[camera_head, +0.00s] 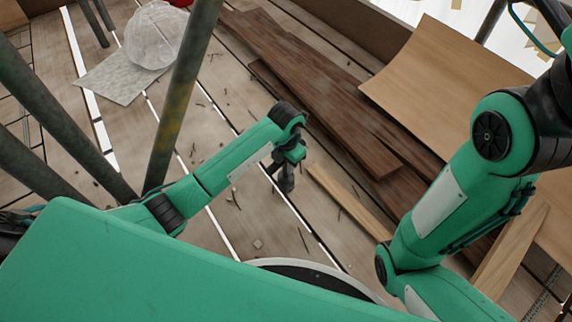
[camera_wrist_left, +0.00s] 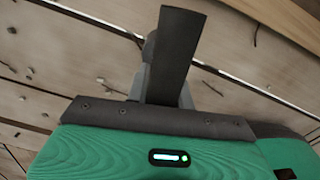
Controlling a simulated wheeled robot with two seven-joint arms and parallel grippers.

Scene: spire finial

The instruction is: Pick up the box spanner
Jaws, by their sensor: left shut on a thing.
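My left gripper (camera_head: 286,184) hangs over the plank deck near the middle of the head view, pointing down. In the left wrist view, its dark finger (camera_wrist_left: 178,50) stands up from the green gripper body. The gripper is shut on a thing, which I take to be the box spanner. Only a small grey rounded part of the box spanner (camera_wrist_left: 149,47) shows beside the finger; the rest is hidden. I cannot tell whether it touches the deck. My right arm is in the head view, but its gripper is out of sight.
Dark boards (camera_head: 330,95) lie stacked beyond the gripper, with a curved plywood sheet (camera_head: 450,85) to the right. A pale batten (camera_head: 348,200) lies close to the gripper. Scaffold poles (camera_head: 182,95) rise at left, near a plastic-wrapped bundle (camera_head: 155,35). Deck left of the gripper is mostly clear.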

